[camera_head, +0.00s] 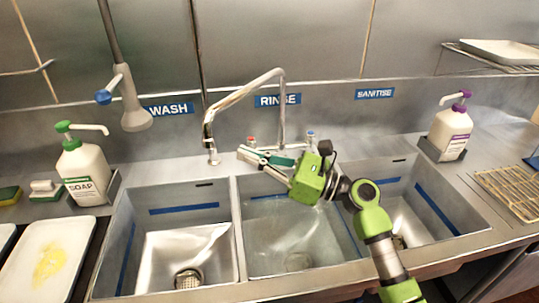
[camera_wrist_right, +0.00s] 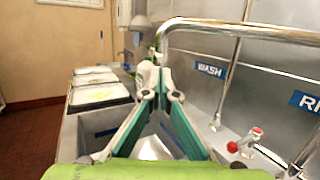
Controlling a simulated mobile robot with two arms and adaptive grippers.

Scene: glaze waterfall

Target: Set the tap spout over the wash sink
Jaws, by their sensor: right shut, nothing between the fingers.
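The tap spout (camera_head: 243,93) is a bent chrome tube. It rises behind the rinse sink (camera_head: 236,215) and reaches left, its down-turned end showing in front of the back wall behind the wash sink (camera_head: 128,225). In the right wrist view the spout (camera_wrist_right: 240,29) crosses the top, and its end hangs just beyond my fingertips. My right gripper (camera_head: 241,152), green with dark green finger pads, is shut and empty, pointing left below the spout; its fingertips (camera_wrist_right: 160,75) meet in the wrist view. I cannot tell whether they touch the spout. My left gripper is not in view.
A red-handled tap (camera_head: 251,141) and a blue-handled tap (camera_head: 311,135) stand behind the rinse sink. A hanging spray head (camera_head: 136,115) and soap bottle (camera_head: 84,165) are at left. A purple-topped bottle (camera_head: 452,130) is at right. The wash sink is open and clear above.

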